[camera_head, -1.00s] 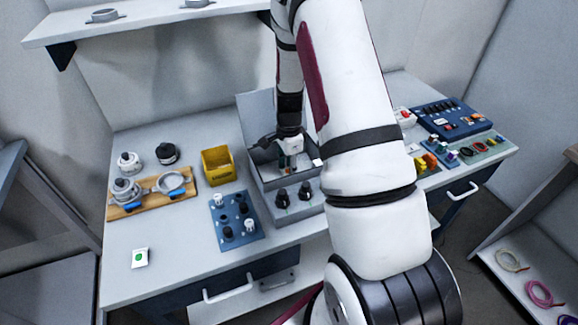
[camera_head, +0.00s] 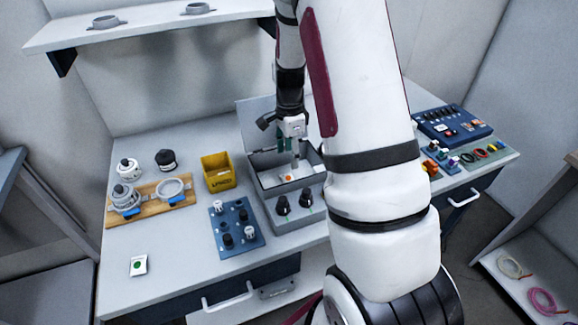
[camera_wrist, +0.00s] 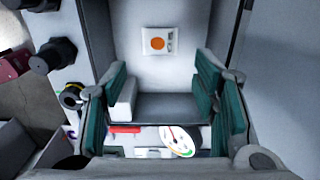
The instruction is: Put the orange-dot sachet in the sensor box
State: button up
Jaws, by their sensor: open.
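The orange-dot sachet (camera_head: 288,178), a small white square with an orange dot, lies flat on the floor of the open grey box (camera_head: 266,193). The box's lid (camera_head: 256,122) stands raised at the back. My gripper (camera_head: 296,163) is above the box opening, pointing down. In the wrist view its green-padded fingers (camera_wrist: 165,105) are spread apart with nothing between them, and the sachet is clear of both.
Black knobs (camera_head: 283,205) stand at the box's front. A yellow bin (camera_head: 218,172), a blue knob panel (camera_head: 237,224) and a wooden board (camera_head: 150,203) with metal fittings are to the left. A green-dot sachet (camera_head: 138,265) lies front left. A gauge dial (camera_wrist: 181,140) shows below the fingers.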

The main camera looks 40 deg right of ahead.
jog(key=s+a+r+n+t, duration=0.1)
jog(key=s+a+r+n, duration=0.25)
jog(key=r, duration=0.35)
jog(key=s+a+r+n+t, duration=0.1)
jog(key=s+a+r+n, duration=0.15)
jog(key=a+r, duration=0.3)
jog(key=s+a+r+n, duration=0.2)
jog(key=a+r+n, duration=0.2)
jog(key=r, duration=0.4)
jog(key=s+a+r+n+t, duration=0.1)
jog(key=s+a+r+n, duration=0.1)
jog(key=s+n, duration=0.3)
jog(key=s+a+r+n+t, duration=0.1)
jog(key=s+a+r+n, duration=0.1)
jog(key=s+a+n, duration=0.3)
jog(key=s+n, duration=0.1)
jog(key=s, duration=0.3)
jog(key=shift+s+a+t, duration=0.15)
jog(key=shift+t, duration=0.15)
